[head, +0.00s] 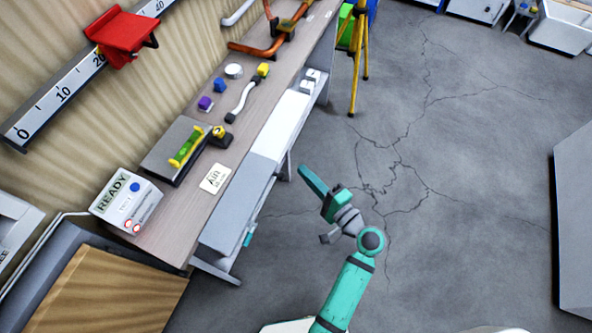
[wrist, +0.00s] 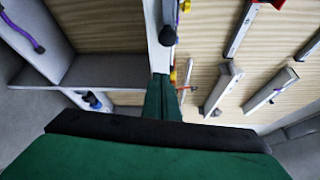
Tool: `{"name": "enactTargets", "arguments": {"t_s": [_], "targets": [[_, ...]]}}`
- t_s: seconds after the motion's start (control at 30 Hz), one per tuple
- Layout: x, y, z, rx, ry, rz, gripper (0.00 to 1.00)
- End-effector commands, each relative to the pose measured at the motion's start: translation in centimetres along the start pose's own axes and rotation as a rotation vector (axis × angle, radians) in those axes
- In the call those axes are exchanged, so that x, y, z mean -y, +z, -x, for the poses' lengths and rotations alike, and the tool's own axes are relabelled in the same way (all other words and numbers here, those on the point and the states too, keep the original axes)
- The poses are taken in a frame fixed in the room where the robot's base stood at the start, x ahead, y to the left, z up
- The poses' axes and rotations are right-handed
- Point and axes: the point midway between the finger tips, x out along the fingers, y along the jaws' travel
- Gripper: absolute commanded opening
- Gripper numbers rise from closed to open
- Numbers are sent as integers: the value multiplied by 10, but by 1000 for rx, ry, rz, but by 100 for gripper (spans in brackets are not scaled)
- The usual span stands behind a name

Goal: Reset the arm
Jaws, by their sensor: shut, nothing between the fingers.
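My teal arm (head: 346,293) rises from the bottom of the head view, bent at a round joint. My gripper (head: 305,172) is at its end, shut and empty, held out in the air to the right of the workbench (head: 178,222) and pointing up and left. In the wrist view the shut green fingers (wrist: 164,96) stand upright in the middle, with the dark green gripper body across the bottom. The gripper appears apart from the bench and touches nothing that I can see.
On the bench are a READY box (head: 126,201), a grey block with a yellow-green level (head: 186,147), an Air card (head: 214,179) and a white-handled tool (head: 241,99). A yellow tripod (head: 358,60) stands beyond. Cracked grey floor (head: 450,150) lies open to the right, before a grey panel (head: 574,220).

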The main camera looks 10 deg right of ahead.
Motion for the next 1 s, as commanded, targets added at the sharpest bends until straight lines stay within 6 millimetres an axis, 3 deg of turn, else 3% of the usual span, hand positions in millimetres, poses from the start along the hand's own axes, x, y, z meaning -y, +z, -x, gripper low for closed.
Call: {"name": "enactTargets", "arguments": {"t_s": [0.2,0.4,0.83,0.93,1.0], "targets": [[0,0,40,1,1,2,0],[0,1,63,3,1,1,0],[-4,1,70,-7,10,3,0],[-21,6,69,-40,56,13,0],[-43,13,68,-82,116,35,0]]}}
